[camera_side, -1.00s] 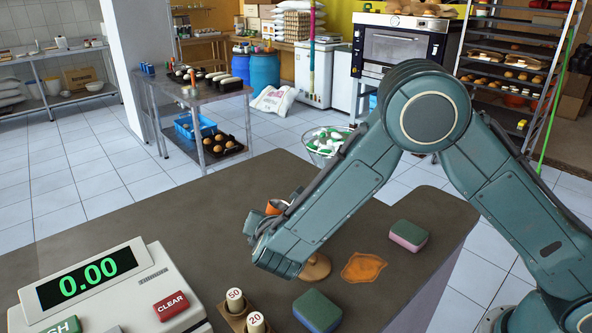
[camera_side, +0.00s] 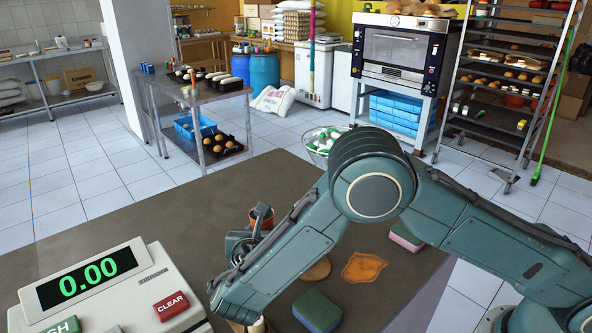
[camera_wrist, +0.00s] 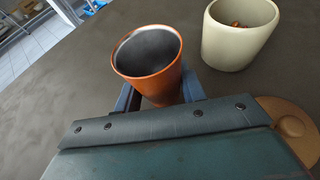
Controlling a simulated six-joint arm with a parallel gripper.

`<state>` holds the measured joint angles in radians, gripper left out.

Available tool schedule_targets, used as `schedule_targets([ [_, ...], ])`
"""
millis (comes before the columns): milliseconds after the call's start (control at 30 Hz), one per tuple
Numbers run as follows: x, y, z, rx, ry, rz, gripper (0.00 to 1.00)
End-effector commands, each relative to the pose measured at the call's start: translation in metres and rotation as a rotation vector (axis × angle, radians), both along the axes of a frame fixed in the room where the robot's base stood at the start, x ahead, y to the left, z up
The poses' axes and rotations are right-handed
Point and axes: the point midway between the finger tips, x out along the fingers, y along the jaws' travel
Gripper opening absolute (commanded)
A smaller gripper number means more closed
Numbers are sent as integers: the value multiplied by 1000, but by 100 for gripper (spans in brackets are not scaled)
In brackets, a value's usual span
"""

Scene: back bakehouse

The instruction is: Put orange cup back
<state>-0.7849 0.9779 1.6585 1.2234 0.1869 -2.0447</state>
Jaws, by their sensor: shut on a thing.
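The orange cup (camera_wrist: 147,58) is between the two fingers of my gripper (camera_wrist: 160,95) in the wrist view, open mouth up, and looks empty inside. In the side view the orange cup (camera_side: 253,220) shows partly behind the fingers of my gripper (camera_side: 260,216), which is shut on it. It looks roughly upright. I cannot tell whether its base touches the counter. A cream cup (camera_wrist: 236,42) with small brown things in it stands right of the orange cup in the wrist view; my arm hides it in the side view.
A scale (camera_side: 110,290) stands at front left. My arm mostly hides the weights beside it. The counter's back left is clear.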

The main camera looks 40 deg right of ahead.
Motion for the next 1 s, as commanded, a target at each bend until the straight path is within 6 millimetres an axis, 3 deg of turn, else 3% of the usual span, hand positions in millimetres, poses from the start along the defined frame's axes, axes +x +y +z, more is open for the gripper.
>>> schedule_targets([
  [233, 1, 1, 4, 0, -2, 14, 16],
  [433, 6, 4, 19, 3, -3, 75, 16],
  [1000, 11, 22, 110, 4, -9, 468, 16],
])
